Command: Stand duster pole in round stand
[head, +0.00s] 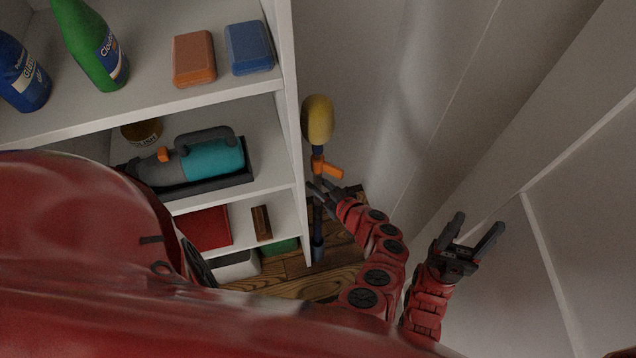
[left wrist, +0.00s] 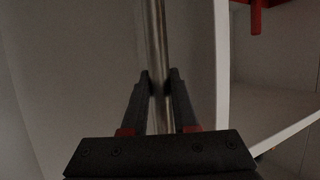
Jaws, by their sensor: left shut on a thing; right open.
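The duster pole has a yellow head (head: 318,120) and an orange piece (head: 328,168) below it, and stands roughly upright beside the shelf's right side. My left gripper (head: 318,189) is shut on its shaft below the orange piece. In the left wrist view the metallic shaft (left wrist: 155,50) runs between the fingers (left wrist: 159,82). A dark narrow tube-like part (head: 318,243) shows below the gripper near the floor. I cannot tell whether it is the pole's lower end or part of the stand. No round stand is clearly visible. My right gripper (head: 476,232) is open and empty.
A white shelf unit (head: 285,70) stands at left, with bottles, an orange box (head: 194,58), a blue box (head: 249,47) and a teal machine (head: 212,160). A pale wall (head: 400,60) closes the right side. Some wooden floor (head: 325,283) shows below.

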